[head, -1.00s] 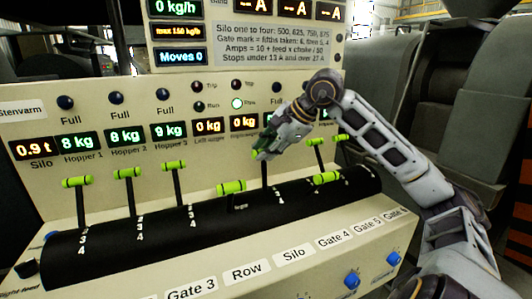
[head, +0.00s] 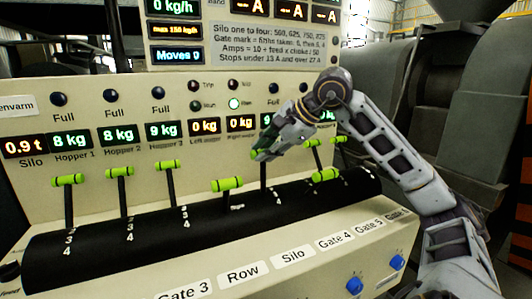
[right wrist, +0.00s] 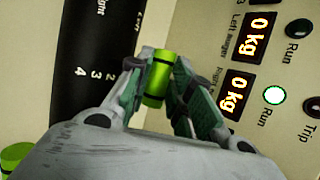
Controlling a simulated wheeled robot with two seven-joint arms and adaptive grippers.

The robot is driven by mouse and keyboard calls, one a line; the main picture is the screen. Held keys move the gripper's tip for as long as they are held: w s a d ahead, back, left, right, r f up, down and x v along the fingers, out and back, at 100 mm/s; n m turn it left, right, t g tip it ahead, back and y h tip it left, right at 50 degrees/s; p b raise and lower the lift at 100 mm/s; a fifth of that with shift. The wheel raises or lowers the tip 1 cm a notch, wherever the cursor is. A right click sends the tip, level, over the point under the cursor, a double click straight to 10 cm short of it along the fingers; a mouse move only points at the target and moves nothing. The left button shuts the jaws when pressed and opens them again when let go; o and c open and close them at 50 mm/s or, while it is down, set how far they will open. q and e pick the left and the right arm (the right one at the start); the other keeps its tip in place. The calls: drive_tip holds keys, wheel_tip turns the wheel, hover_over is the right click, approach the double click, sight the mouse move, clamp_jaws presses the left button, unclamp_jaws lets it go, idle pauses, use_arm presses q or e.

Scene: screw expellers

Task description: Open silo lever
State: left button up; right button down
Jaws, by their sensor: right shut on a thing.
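My right gripper (head: 264,151) is shut on the green handle (right wrist: 159,80) of an upright lever, whose dark stem (head: 264,177) rises from the black curved housing (head: 130,232). This lever stands just right of a lowered lever (head: 227,185) and roughly in line with the Silo label (head: 293,255). In the right wrist view both fingers (right wrist: 161,88) sit on either side of the handle. The fingers hide most of the handle in the head view. My left gripper is not in view.
Upright green levers (head: 120,171) stand to the left and others (head: 312,142) to the right, close to my arm. Another lowered lever (head: 325,175) is right of the held one. The display panel (head: 110,95) stands behind. Blue knobs (head: 354,285) are on the lower front.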

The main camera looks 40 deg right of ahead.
drive_tip(key=shift+s+a+f, duration=0.15)
drive_tip(key=shift+a+f, duration=0.05)
drive_tip(key=shift+f, duration=0.35)
drive_tip(key=c, duration=1.7)
unclamp_jaws()
drive_tip(key=o, duration=0.4)
drive_tip(key=shift+w+d, duration=0.1)
drive_tip(key=shift+w, duration=0.2)
drive_tip(key=shift+r, duration=0.15)
drive_tip(key=shift+s+r, duration=0.15)
drive_tip(key=shift+r, duration=0.05)
drive_tip(key=v, duration=1.1)
drive_tip(key=shift+s+r, duration=0.2)
drive_tip(key=shift+s, duration=0.15)
